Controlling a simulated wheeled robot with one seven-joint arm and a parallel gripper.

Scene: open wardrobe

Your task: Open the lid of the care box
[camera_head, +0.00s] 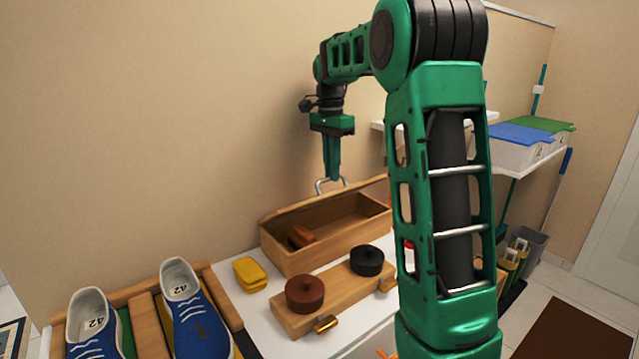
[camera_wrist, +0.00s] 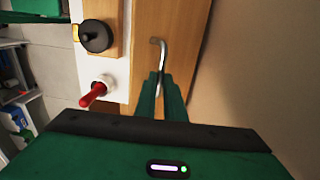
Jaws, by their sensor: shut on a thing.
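The wooden care box (camera_head: 290,258) stands on the white surface against the wall in the head view. Its lid (camera_head: 275,213) is raised and tilted back, and the inside shows, with a reddish-brown block (camera_head: 301,236) in it. A metal handle (camera_head: 324,184) is on the lid. My gripper (camera_head: 333,178) points down from above and is shut on this handle. In the wrist view my gripper's fingers (camera_wrist: 163,92) close around the lower end of the handle (camera_wrist: 163,48), against the wooden lid (camera_wrist: 180,30). The right end of the box is hidden behind my arm.
Blue shoes (camera_head: 196,318) stand at left. A red-handled item (camera_wrist: 94,93) stands near the tins in the wrist view.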

